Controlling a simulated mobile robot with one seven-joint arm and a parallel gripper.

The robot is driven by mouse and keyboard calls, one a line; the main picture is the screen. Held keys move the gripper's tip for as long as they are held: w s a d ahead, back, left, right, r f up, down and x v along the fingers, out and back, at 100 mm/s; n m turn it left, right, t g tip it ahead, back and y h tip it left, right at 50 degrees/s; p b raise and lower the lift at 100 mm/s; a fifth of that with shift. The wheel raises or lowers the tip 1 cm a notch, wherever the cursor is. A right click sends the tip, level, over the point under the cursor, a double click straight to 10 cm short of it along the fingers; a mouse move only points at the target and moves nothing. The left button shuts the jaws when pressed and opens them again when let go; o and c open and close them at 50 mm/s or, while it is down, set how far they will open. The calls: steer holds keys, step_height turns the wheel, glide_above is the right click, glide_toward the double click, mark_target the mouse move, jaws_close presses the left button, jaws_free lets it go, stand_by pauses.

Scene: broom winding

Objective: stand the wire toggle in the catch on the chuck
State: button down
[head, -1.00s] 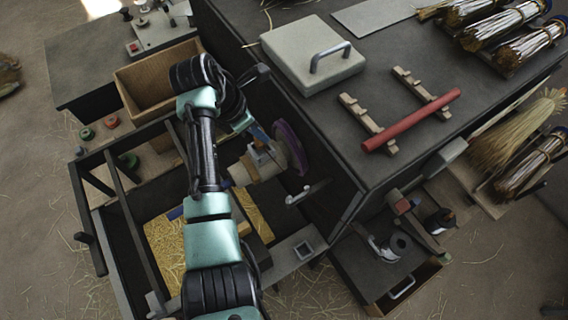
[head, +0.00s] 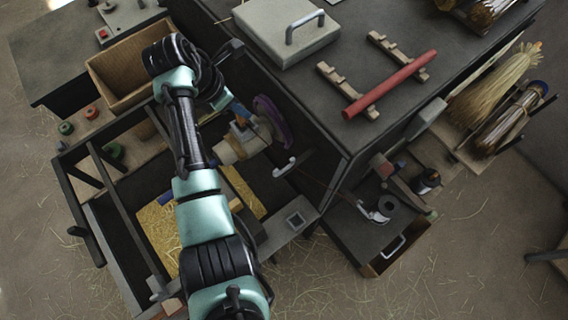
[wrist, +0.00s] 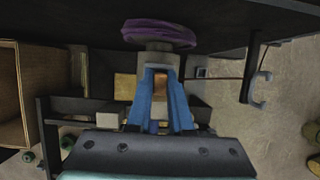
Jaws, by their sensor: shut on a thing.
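The chuck (head: 232,149) is a pale cylinder at the frame beside the dark bench, with a purple disc (head: 270,120) at its bench end. In the wrist view the chuck (wrist: 152,47) is a grey drum just beyond my fingertips, under the purple disc (wrist: 158,33). My gripper (wrist: 160,76) has blue fingers, close together at the chuck; it also shows in the head view (head: 246,116). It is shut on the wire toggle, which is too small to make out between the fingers. The catch cannot be made out. A thin reddish wire (wrist: 222,78) runs from the chuck area to the right.
A white hooked handle (head: 287,167) stands out beside the chuck. The open wooden box (head: 135,75) and the dark frame bars (head: 88,205) flank my arm. A red bar (head: 385,87) rests on wooden racks on the bench.

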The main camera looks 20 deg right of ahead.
steer(key=shift+f, duration=0.1)
steer(key=shift+f+b, duration=0.35)
steer(key=shift+f, duration=0.55)
steer(key=c, duration=0.7)
jaws_free()
steer(key=shift+c, duration=0.2)
steer(key=shift+r, duration=0.1)
steer(key=b+v, duration=0.1)
steer(key=v, duration=1.2)
